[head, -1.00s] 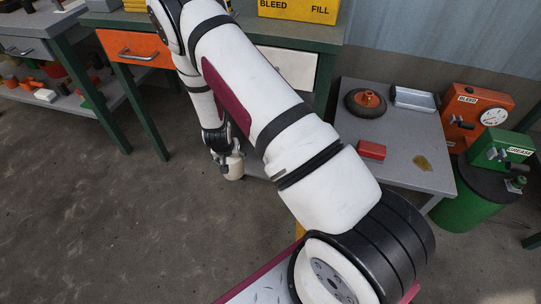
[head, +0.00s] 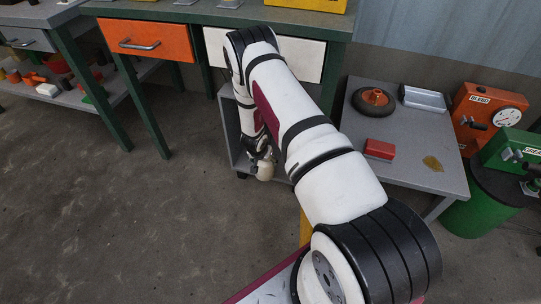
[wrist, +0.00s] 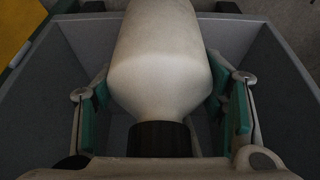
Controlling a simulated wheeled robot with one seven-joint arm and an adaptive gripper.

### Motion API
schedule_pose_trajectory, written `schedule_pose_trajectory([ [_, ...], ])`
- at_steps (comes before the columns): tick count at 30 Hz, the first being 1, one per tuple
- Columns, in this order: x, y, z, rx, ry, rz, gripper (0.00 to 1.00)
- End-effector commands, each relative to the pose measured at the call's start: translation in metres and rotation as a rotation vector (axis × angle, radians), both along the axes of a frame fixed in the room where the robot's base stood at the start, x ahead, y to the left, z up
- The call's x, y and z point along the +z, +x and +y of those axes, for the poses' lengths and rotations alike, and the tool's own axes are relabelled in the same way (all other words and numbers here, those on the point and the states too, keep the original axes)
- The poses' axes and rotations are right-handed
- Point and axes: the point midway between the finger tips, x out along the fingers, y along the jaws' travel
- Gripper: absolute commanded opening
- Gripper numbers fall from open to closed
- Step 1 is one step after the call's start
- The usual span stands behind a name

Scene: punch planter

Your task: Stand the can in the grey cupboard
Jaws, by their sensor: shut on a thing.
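The can (wrist: 155,55) is cream-coloured with a tapered neck and a black cap (wrist: 158,138), which points toward my wrist camera. My gripper (wrist: 160,105) is shut on the can, with green-padded fingers on both sides of it. In the head view the can (head: 265,171) hangs below my gripper (head: 256,156), at the front of the grey cupboard (head: 229,128). The cupboard is open-fronted and stands under the bench, partly hidden by my arm. In the wrist view its grey walls (wrist: 272,62) surround the can. I cannot tell whether the can touches the cupboard floor.
The green bench (head: 175,12) with an orange drawer (head: 150,42) and a white drawer (head: 300,55) stands above the cupboard. A grey table (head: 430,130) to the right holds a wheel (head: 373,101), a red block (head: 379,149) and a tray (head: 423,98). The floor at left is clear.

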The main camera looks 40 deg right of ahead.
Motion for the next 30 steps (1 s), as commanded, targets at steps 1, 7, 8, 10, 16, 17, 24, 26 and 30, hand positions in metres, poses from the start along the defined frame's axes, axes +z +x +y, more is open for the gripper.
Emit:
schedule_pose_trajectory([
  [1,-0.001,0.009,-0.01,0.002,-0.004,-0.005,0.11],
  [7,-0.001,0.032,-0.04,0.004,-0.004,-0.003,0.11],
  [8,0.0,0.035,-0.042,0.004,-0.004,-0.003,0.11],
  [10,-0.001,0.04,-0.05,0.003,-0.003,-0.002,0.11],
  [16,0.0,0.047,-0.059,0.001,0.0,-0.003,0.11],
  [17,0.0,0.047,-0.059,0.001,0.0,-0.002,0.11],
  [24,-0.017,0.05,-0.063,0.001,0.001,0.0,0.11],
  [26,-0.025,0.05,-0.063,0.002,0.0,0.0,0.11],
  [30,-0.035,0.05,-0.064,0.001,-0.001,-0.002,0.11],
])
